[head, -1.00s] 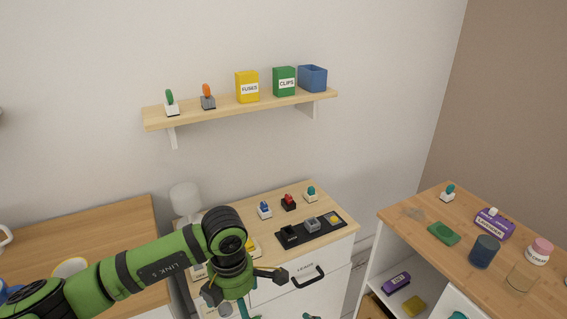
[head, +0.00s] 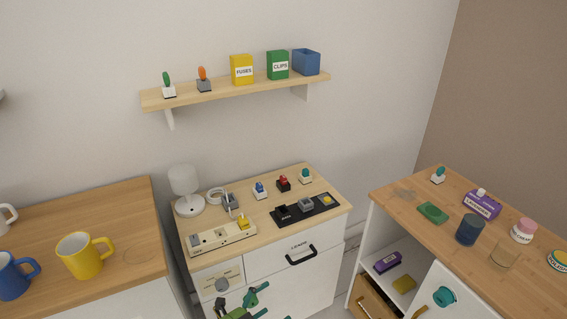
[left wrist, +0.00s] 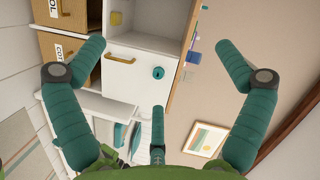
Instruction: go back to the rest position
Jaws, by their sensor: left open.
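My left gripper (head: 245,303) shows only in part at the bottom edge of the head view, in front of the white drawer unit, as green and teal pieces. In the left wrist view my left gripper (left wrist: 160,46) is open, with its teal fingers spread wide and nothing between them. A white cupboard door with a teal knob (left wrist: 158,73) lies beyond the fingers, apart from them. My right gripper is not seen.
The middle desk top (head: 262,214) holds a lamp (head: 186,190), a power strip (head: 222,237) and a black tray (head: 305,209). Mugs (head: 84,255) stand on the left desk. A right cabinet (head: 408,201) bears jars. A wall shelf (head: 240,91) hangs above.

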